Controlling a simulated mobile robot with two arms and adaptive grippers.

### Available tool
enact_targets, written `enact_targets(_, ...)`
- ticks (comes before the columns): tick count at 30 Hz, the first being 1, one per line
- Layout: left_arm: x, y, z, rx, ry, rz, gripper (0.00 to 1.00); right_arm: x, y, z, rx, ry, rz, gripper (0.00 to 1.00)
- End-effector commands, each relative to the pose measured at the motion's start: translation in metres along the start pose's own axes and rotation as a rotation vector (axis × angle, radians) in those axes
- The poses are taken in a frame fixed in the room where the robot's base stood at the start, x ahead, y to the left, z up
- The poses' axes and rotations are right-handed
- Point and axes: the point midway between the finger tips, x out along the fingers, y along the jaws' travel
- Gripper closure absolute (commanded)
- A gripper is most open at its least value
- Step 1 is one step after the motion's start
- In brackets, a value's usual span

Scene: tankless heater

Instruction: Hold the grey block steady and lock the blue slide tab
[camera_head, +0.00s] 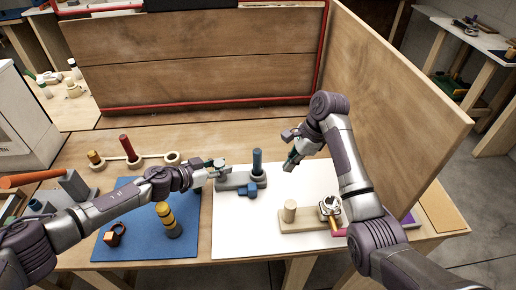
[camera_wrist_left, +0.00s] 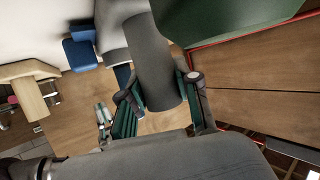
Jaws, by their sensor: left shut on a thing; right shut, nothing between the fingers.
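The grey block (camera_head: 229,182) lies on the white mat, with a dark blue upright cylinder (camera_head: 257,162) at its right end. The blue slide tab (camera_head: 251,190) sits at its front side; it also shows in the left wrist view (camera_wrist_left: 80,48). My left gripper (camera_head: 217,165) is at the block's left end. In the left wrist view it (camera_wrist_left: 165,92) is shut on a grey cylindrical post (camera_wrist_left: 155,62) of the block. My right gripper (camera_head: 292,152) is shut and empty, raised to the right of the blue cylinder, apart from block and tab.
A wooden block with a peg (camera_head: 290,213) and a small valve-like part (camera_head: 330,206) stand front right on the white mat (camera_head: 232,238). A blue mat (camera_head: 150,245) at left holds a yellow-banded cylinder (camera_head: 167,220) and a red-brown part (camera_head: 115,235). A wooden panel (camera_head: 405,90) bounds the right.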

Motion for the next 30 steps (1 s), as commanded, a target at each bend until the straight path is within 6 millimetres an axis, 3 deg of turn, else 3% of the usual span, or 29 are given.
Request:
enact_targets(11,-0.001,-0.002,0.003,0.001,-0.004,-0.006,1.00,0.001,0.000,0.000,0.000,0.000,0.000,1.00)
enact_targets(12,-0.001,-0.002,0.003,0.001,-0.004,-0.006,0.67,0.001,0.000,0.000,0.000,0.000,0.000,1.00)
enact_targets(17,-0.001,-0.002,0.002,0.001,-0.003,-0.005,0.40,0.001,0.000,0.000,0.000,0.000,0.000,1.00)
enact_targets(26,-0.001,-0.001,0.000,0.001,-0.001,-0.003,0.39,0.001,0.000,0.000,0.000,0.000,0.000,1.00)
enact_targets(30,-0.011,-0.003,0.000,0.002,-0.001,-0.005,0.39,0.001,0.000,0.000,0.000,0.000,0.000,1.00)
